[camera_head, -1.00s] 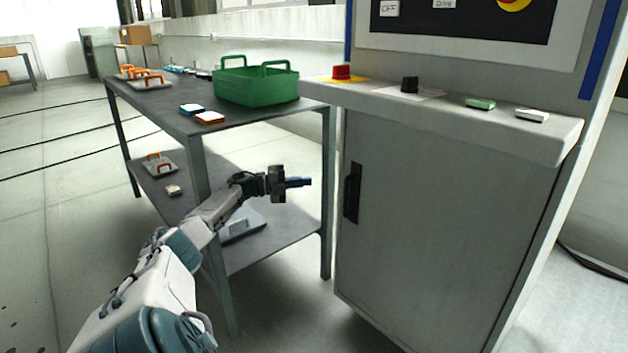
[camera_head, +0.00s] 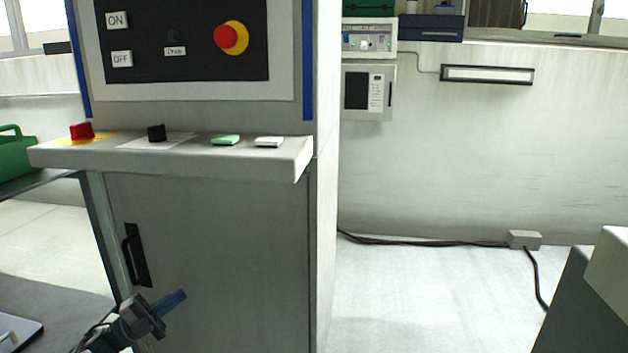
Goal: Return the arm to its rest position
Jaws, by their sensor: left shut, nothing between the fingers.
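My left gripper (camera_head: 175,300) shows at the lower left, in front of the grey cabinet door. Its blue fingers are together with nothing between them, and they point up and to the right. Only the end of my left arm is in view, coming in from the bottom edge. The gripper is below and to the right of the black door handle (camera_head: 136,255) in the picture. My right gripper is not in view.
The machine cabinet (camera_head: 220,250) has a ledge with red, black, green and white controls. A table with a green crate (camera_head: 14,155) stands left. A cable (camera_head: 430,241) runs along the wall to a grey box (camera_head: 524,239). Open floor lies right of the cabinet.

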